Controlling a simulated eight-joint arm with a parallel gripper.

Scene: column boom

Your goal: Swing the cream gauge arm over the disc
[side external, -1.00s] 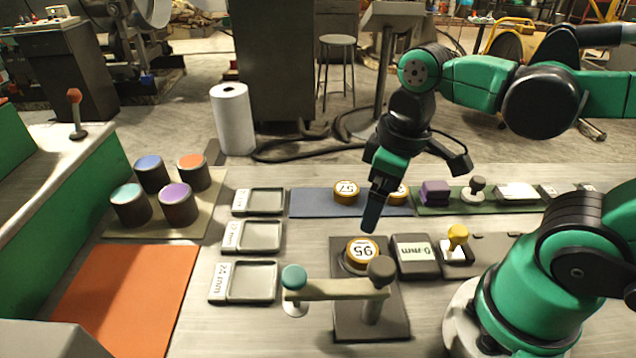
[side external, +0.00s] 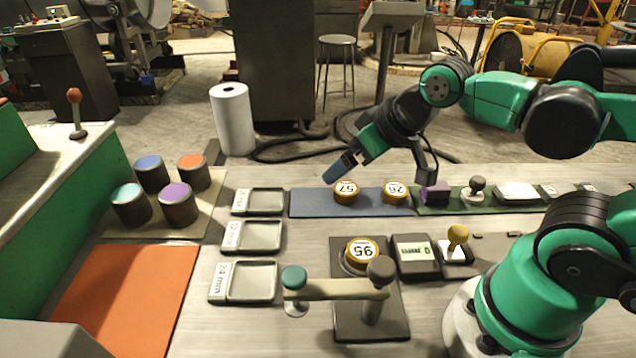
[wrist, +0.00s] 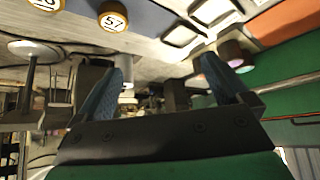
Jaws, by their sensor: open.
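The cream gauge arm (side external: 335,290) is a flat bar pivoted on a dark-capped post (side external: 378,290). It reaches left past the dark base plate (side external: 390,332), with a teal knob (side external: 293,278) at its free end. The disc (side external: 361,250), gold-rimmed and marked 95, sits on a round seat behind the post. The bar lies in front of the disc, not over it. My gripper (side external: 333,173) is open and empty. It is tilted down-left above the blue mat, away from the gauge arm. In the wrist view its fingers (wrist: 165,78) are spread, and the gauge arm is not recognisable there.
Discs marked 57 (side external: 346,192) and 26 (side external: 396,192) lie on the blue mat (side external: 310,204). A readout box (side external: 415,256) and yellow-knobbed block (side external: 457,240) stand right of the disc. Labelled trays (side external: 252,282) and several lidded pots (side external: 178,205) stand left. The orange mat (side external: 125,300) is bare.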

